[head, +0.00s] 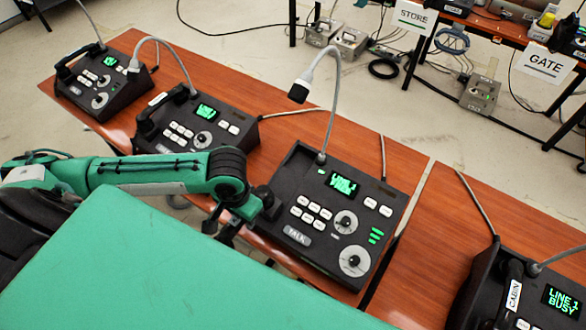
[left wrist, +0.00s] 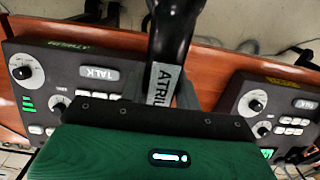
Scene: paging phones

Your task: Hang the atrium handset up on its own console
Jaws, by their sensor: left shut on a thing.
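The atrium handset (left wrist: 170,40) is black with a white label that begins "ATRIU". My left gripper (left wrist: 161,92) is shut on it. In the head view my left gripper (head: 245,212) is at the left edge of the middle console (head: 310,255). There the handset is hard to make out against the dark gripper. The middle console has a lit green screen, a TALK key, two dials and green bars, and no handset shows on it. It also shows at left in the left wrist view (left wrist: 60,70), with small green lettering that seems to read ATRIUM. My right gripper is not in view.
Two more consoles with handsets stand to the left, the near one (head: 215,145) and the far one (head: 125,95). The CABIN console (head: 485,270) is at right. Thin gooseneck microphones rise from the consoles. Bare wood table (head: 395,165) shows between them.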

